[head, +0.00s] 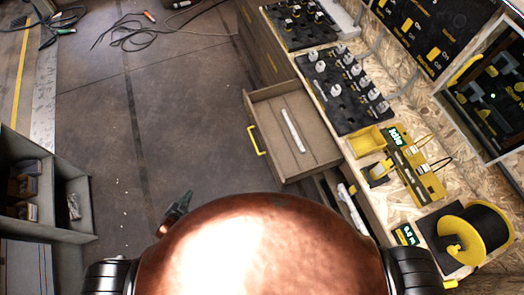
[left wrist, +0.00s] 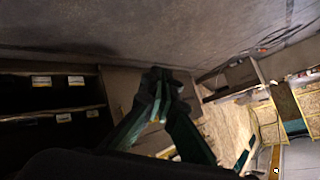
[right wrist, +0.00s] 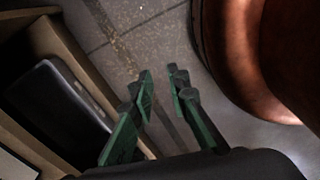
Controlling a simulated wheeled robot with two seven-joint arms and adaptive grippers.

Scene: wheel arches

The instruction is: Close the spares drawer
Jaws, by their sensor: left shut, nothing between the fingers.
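A wooden drawer (head: 318,160) stands pulled out from the workbench in the head view, with a yellow handle (head: 256,140) on its front and a thin white bar (head: 293,131) inside. No label marking it as spares is readable. My left gripper (head: 184,200) is low and left of the drawer, apart from the handle. In the left wrist view its green fingers (left wrist: 156,76) meet at the tips and hold nothing. My right gripper (right wrist: 160,76) has its fingers apart and empty above the floor. I cannot find it in the head view.
The bench top carries black tool trays (head: 345,92), a yellow device (head: 415,175) and a yellow-black reel (head: 475,236). A grey shelf unit (head: 72,207) stands at left. A wooden compartment (right wrist: 75,50) with a dark panel is beside my right gripper. Floor between is clear.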

